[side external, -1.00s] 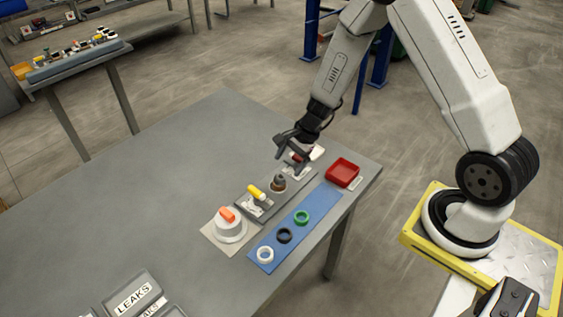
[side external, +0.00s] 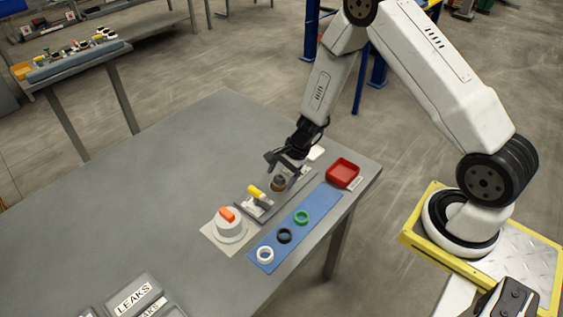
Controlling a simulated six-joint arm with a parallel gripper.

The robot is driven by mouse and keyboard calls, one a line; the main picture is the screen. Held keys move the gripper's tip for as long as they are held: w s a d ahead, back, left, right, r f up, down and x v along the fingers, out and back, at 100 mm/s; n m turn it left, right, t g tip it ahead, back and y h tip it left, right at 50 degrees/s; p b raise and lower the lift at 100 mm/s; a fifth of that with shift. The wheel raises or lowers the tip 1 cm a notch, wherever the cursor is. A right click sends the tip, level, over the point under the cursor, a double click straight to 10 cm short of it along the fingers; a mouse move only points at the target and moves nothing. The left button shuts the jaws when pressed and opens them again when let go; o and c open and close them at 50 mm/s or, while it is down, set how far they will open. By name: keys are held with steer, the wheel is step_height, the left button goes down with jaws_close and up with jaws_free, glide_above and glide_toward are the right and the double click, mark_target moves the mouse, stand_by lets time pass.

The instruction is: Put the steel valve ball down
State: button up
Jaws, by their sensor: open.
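My gripper (side external: 284,166) is open over the grey fixture (side external: 254,205) on the table. Its fingers are just above and around the top of a small rounded, brownish-grey piece (side external: 278,184) on that fixture. I cannot tell whether they touch it. I cannot make out the steel valve ball for certain. It may be this rounded piece or be hidden by the fingers.
A yellow-handled part (side external: 257,191) sits on the fixture. A white round unit with an orange knob (side external: 227,214) stands left of it. A blue mat (side external: 273,245) holds white, black and green rings. A red tray (side external: 342,172) is right.

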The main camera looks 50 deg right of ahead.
stand_by(0.4)
jaws_close()
steer(key=shift+r, duration=0.15)
steer(key=shift+r, duration=0.7)
steer(key=s+r, duration=1.1)
steer(key=s, duration=0.3)
steer(key=shift+a+r, duration=0.15)
steer(key=shift+a, duration=0.05)
